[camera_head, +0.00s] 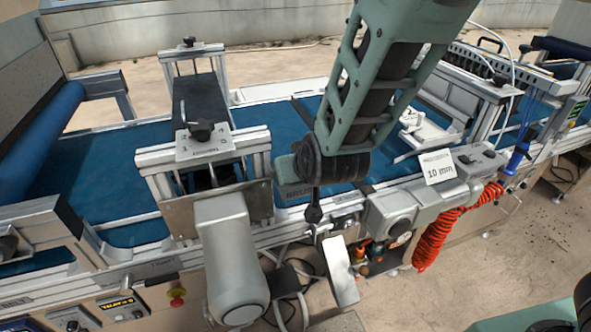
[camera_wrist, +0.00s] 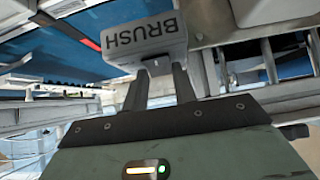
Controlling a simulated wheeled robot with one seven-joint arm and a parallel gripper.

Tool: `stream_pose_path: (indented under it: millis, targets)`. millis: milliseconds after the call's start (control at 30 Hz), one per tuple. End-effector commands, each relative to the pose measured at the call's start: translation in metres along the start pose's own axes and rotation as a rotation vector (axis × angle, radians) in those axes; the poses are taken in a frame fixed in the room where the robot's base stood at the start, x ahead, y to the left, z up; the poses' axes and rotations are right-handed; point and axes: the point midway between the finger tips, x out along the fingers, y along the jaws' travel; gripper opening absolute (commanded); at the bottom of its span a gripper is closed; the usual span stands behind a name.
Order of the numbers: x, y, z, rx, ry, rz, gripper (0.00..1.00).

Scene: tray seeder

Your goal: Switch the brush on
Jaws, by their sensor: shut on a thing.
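The grey box lettered BRUSH (camera_wrist: 145,40) fills the upper middle of the wrist view, with its lettering upside down. My gripper (camera_wrist: 160,74) reaches up to the underside of this box. Its two dark fingers are shut on a small pale part, the brush switch (camera_wrist: 157,66), which shows between the fingertips. The fingers hide most of the switch, so I cannot tell its position.
A blue conveyor belt (camera_head: 115,175) runs behind. A grey motor (camera_head: 232,262) hangs at the front, left of my arm. A 10 mm card (camera_head: 438,167) and a coiled red hose (camera_head: 437,238) are at the right. An emergency stop button (camera_head: 177,295) sits at the lower left.

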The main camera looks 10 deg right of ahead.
Motion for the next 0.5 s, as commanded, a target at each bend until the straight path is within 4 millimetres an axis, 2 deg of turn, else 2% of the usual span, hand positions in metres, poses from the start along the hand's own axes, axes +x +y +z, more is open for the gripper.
stream_pose_path:
  millis: [33,100,367,500]
  targets:
    - [-0.0001,0.0000,0.0000,0.000,0.000,0.000,0.30]
    - [0.0000,0.0000,-0.0001,0.000,0.000,0.000,0.49]
    - [-0.0001,0.0000,0.0000,0.000,-0.001,0.000,0.49]
    - [-0.0073,-0.0003,-0.0009,0.001,0.000,0.000,0.49]
